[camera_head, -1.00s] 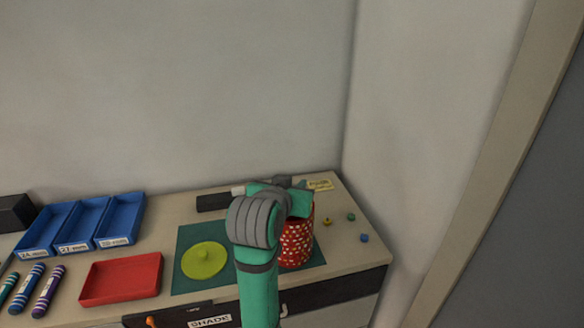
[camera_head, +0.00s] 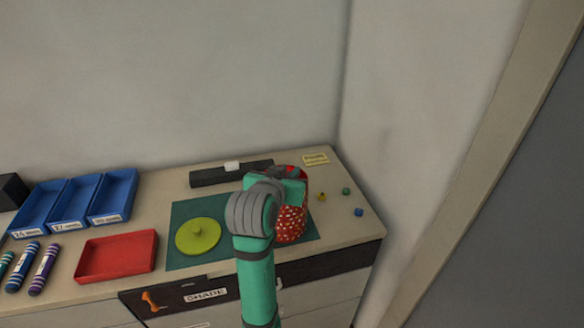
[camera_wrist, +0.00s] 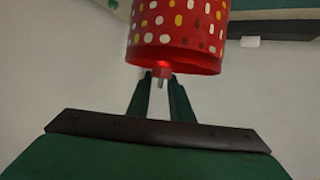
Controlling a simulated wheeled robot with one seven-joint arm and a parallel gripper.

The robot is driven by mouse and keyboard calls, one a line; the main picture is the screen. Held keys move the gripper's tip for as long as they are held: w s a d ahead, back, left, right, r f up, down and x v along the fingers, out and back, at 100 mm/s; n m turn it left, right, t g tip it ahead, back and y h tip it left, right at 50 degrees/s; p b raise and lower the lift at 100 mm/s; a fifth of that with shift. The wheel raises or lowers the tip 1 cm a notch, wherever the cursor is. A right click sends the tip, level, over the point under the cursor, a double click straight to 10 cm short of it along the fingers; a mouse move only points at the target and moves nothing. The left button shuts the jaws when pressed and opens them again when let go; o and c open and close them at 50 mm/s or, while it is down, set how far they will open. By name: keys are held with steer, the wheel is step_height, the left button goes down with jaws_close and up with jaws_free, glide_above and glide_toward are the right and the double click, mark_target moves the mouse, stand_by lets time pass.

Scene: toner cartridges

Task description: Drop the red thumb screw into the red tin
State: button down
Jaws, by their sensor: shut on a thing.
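The red tin (camera_head: 291,224) with white and yellow dots stands upright on the teal mat on the cabinet top. In the wrist view the tin (camera_wrist: 178,28) fills the top middle, its rim edge close to my fingertips. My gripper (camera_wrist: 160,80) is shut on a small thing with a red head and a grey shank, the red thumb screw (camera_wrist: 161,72). In the head view my gripper (camera_head: 291,172) is at the tin's top, and my arm covers the tin's left side. The screw is hidden there. Whether it is inside the rim I cannot tell.
A yellow-green knobbed disc (camera_head: 198,237) lies on the teal mat (camera_head: 190,209). A red tray (camera_head: 117,256) and blue bins (camera_head: 74,203) are left. A black bar (camera_head: 209,178) lies behind. Small yellow (camera_head: 322,197), green (camera_head: 346,191) and blue (camera_head: 359,212) pieces lie right.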

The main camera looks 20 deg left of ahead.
steer(key=shift+w+d, duration=0.1)
steer(key=shift+d, duration=0.15)
steer(key=c, duration=1.5)
jaws_free()
steer(key=shift+s+r, duration=0.2)
steer(key=shift+s, duration=0.2)
steer(key=v, duration=1)
steer(key=shift+f, duration=0.1)
